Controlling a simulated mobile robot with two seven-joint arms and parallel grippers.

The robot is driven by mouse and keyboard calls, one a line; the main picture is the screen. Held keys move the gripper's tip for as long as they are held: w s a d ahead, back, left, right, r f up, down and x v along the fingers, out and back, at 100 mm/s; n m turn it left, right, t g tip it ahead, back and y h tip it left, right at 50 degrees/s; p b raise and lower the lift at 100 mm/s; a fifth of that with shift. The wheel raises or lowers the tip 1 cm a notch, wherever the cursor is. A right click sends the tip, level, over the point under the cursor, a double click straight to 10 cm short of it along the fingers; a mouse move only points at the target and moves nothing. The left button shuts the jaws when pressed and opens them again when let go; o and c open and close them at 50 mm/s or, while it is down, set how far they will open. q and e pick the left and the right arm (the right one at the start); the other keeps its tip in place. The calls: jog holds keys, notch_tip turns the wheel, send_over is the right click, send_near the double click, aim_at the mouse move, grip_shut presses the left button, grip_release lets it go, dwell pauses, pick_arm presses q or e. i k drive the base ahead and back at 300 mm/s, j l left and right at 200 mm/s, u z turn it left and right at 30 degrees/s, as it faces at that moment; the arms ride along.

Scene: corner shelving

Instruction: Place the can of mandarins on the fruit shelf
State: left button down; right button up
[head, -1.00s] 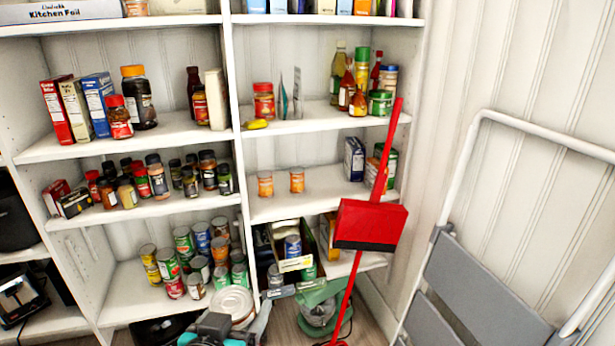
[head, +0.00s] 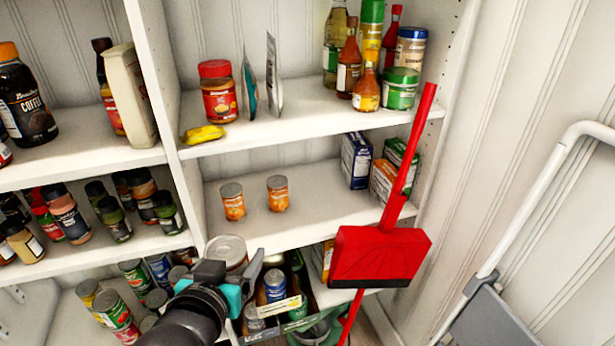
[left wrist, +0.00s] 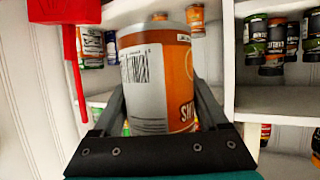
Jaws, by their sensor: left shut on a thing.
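My left gripper (head: 233,266) is shut on a can (head: 227,248) in front of the shelving, below the middle right shelf. In the left wrist view the held can (left wrist: 158,78) has an orange and white label with a barcode; its full name is not readable. The gripper's fingers (left wrist: 158,108) press on both sides of it. Two smaller-looking orange-labelled cans (head: 233,201) (head: 278,194) stand upright on the middle right shelf (head: 315,206), which appears to be the fruit shelf. My right gripper is not in view.
Boxes (head: 356,160) stand at that shelf's right end, with bare space between them and the orange cans. A red dustpan (head: 380,256) with its long handle stands before the right end. A shelf above holds jars and bottles. A grey stepladder (head: 500,318) is at right.

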aim_at(359, 209)
jog(key=i+z, duration=0.2)
jog(key=i, duration=0.2)
jog(key=i+j+z, duration=0.25)
jog(key=i, duration=0.2)
jog(key=z, duration=0.45)
